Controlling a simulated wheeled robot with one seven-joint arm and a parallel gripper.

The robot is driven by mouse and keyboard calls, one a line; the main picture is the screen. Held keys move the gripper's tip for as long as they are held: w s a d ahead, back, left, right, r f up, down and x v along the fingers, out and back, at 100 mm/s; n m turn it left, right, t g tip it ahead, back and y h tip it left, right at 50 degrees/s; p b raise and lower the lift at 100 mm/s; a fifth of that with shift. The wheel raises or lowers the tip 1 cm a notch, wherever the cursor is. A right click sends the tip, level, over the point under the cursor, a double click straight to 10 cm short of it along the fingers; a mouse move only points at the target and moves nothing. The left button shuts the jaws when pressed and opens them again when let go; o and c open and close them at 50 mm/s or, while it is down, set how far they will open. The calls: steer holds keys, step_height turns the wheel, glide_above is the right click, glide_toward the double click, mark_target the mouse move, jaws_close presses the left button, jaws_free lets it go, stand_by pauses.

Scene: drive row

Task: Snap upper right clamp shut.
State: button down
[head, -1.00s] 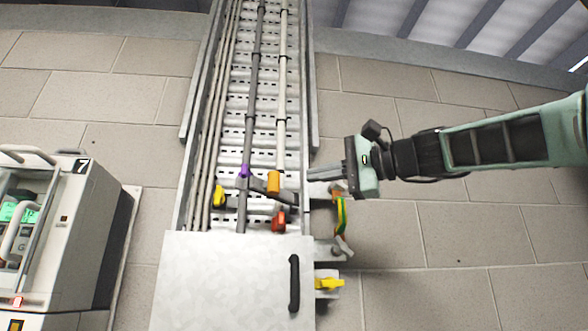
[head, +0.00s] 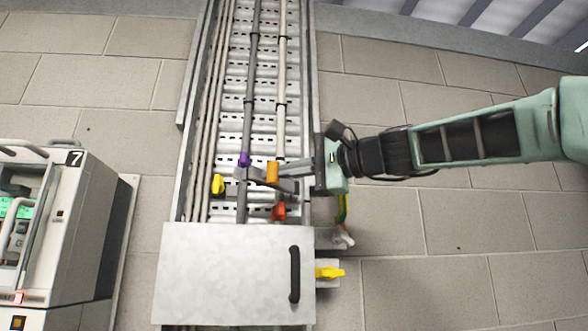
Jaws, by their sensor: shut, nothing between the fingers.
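The upper right clamp seems to be the orange piece (head: 272,173) on the pale cable (head: 282,75) in the tray. A dark grey bar lies just below it; I cannot tell whether the clamp is open or shut. My gripper (head: 286,167) is shut and empty, coming in from the right. Its fingertips are at the orange piece's right side; touching or just apart, I cannot tell. A purple piece (head: 244,159) sits on the dark cable (head: 249,110) to the left. A yellow piece (head: 218,184) and a red-orange piece (head: 279,211) sit lower.
A metal cover plate (head: 225,275) with a black handle (head: 294,274) closes the tray below. A yellow lever (head: 330,273) and a green-yellow strap (head: 342,208) stick out at the tray's right. A white cabinet (head: 60,240) marked 7 stands at the left.

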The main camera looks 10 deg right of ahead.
mark_target(258, 173)
steer(key=shift+w+a+r+m+t+h+p, duration=0.1)
steer(key=shift+w+a+m+t+h+p, duration=0.05)
steer(key=shift+a+m+t+h+p, duration=0.55)
steer(key=shift+w+a+r+m+t+h+p, duration=0.1)
steer(key=shift+a+m+t+h+p, duration=0.35)
steer(key=shift+a+m+t+h, duration=0.35)
steer(key=shift+t, duration=0.3)
steer(key=x, duration=0.1)
steer(key=p+x, duration=0.1)
steer(key=x, duration=0.1)
steer(key=p+x, duration=0.1)
steer(key=shift+s+a+f, duration=0.1)
steer(key=shift+s+a, duration=0.05)
steer(key=shift+a, duration=0.4)
steer(key=shift+p+x, duration=0.8)
steer(key=shift+x, duration=0.6)
steer(key=shift+f, duration=0.15)
